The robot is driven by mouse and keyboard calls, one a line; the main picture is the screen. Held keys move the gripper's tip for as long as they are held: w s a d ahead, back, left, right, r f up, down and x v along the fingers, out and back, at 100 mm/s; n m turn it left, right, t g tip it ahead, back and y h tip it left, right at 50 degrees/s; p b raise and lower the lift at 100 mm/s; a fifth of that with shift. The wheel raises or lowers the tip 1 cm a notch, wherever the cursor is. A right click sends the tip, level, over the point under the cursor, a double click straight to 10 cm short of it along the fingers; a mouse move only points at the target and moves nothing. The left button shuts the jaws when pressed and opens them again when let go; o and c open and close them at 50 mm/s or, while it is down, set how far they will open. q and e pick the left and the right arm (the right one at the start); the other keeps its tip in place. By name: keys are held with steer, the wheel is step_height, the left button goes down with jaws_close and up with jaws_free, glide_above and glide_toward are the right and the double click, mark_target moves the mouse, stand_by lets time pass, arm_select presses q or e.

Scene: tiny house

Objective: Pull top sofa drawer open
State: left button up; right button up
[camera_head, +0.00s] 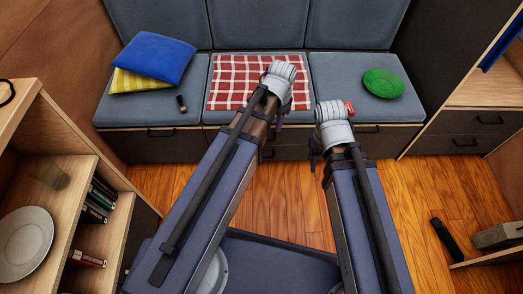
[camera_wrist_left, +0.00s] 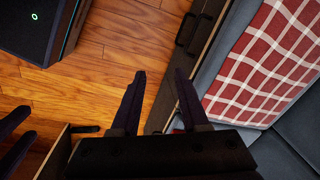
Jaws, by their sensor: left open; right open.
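The sofa has dark drawer fronts under its seat. The middle front (camera_head: 288,152) has a black handle (camera_head: 268,153), partly covered by my left arm. My left gripper (camera_wrist_left: 160,74) is open and empty in the left wrist view. One finger overlaps the sofa's drawer front in that view, and a black handle (camera_wrist_left: 187,29) lies beyond the fingertips, apart from them. In the head view my left gripper is mostly hidden behind its wrist. My right gripper (camera_head: 315,153) is mostly hidden under its wrist before the right part of the sofa; I see nothing held. The drawers look closed.
A shelf with a plate (camera_head: 24,243) stands left. A drawer cabinet (camera_head: 460,122) stands right. Wooden floor (camera_head: 275,205) lies before the sofa.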

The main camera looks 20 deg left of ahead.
arm_select(q)
steer(key=w+a+f+m+b, duration=0.2)
steer(key=w+a+f+b, duration=0.1)
steer(key=f+b, duration=0.6)
steer(key=w+a+f+m+t+b, duration=0.1)
steer(key=w+a+f+b, duration=0.3)
steer(key=f, duration=0.7)
steer(key=w+m+b, duration=0.1)
steer(key=w+b, duration=0.1)
steer(key=b, duration=0.2)
steer(key=shift+w+f+m+b, duration=0.15)
steer(key=shift+w+m+b, duration=0.05)
steer(key=shift+m+b, duration=0.2)
steer(key=shift+a+f, duration=0.1)
steer(key=f+b, duration=0.2)
steer(key=w+f+b, duration=0.1)
steer(key=f+b, duration=0.4)
steer(key=shift+w+a+f+b, duration=0.2)
steer(key=shift+w+f+b, duration=0.05)
steer(key=shift+b, duration=0.1)
jaws_close()
